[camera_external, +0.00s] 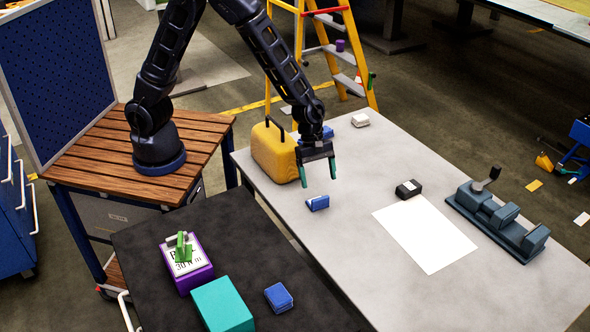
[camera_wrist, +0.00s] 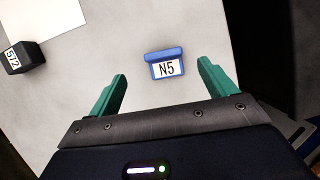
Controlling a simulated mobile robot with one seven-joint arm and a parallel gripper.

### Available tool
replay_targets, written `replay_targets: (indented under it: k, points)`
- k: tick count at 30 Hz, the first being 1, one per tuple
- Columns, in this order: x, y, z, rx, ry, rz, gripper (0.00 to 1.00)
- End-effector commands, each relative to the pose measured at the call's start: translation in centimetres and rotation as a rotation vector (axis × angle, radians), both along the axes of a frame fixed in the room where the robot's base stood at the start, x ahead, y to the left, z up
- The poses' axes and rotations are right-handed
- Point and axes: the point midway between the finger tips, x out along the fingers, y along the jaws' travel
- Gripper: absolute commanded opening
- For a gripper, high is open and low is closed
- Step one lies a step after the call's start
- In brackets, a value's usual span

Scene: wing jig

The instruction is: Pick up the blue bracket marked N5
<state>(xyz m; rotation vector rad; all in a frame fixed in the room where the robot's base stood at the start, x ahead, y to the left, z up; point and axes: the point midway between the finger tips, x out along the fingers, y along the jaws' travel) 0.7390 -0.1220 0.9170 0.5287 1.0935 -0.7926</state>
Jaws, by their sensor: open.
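The blue bracket marked N5 (camera_wrist: 165,64) lies on the grey table, its white label facing up in the wrist view. In the external view, a blue bracket (camera_external: 317,203) lies just below my gripper, near the table's left edge. My gripper (camera_external: 318,176) is open and empty above it. In the wrist view, the green fingertips of my gripper (camera_wrist: 163,75) stand apart on either side of the bracket. The bracket lies between and slightly beyond them, apart from both.
A black block marked 572 (camera_wrist: 22,57) lies beside the white sheet (camera_external: 427,234). A yellow case (camera_external: 274,153) stands close to my gripper. A grey vise-like fixture (camera_external: 497,220) sits at the right. Another blue block (camera_external: 279,297) lies on the dark table at front.

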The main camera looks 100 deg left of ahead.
Motion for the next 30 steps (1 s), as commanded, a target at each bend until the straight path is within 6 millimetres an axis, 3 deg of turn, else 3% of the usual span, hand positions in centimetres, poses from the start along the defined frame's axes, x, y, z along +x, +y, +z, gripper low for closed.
replay_targets:
  k: [4, 14, 22, 30]
  points:
    - [0.4, -0.6, -2.0, 0.0, 0.003, -0.001, 0.84]
    - [0.8, -1.3, -3.8, 0.0, 0.002, -0.002, 0.84]
    - [1.2, -2.2, -7.1, 0.0, 0.001, -0.001, 0.84]
    - [1.5, -2.7, -8.2, 0.0, 0.0, -0.003, 0.84]
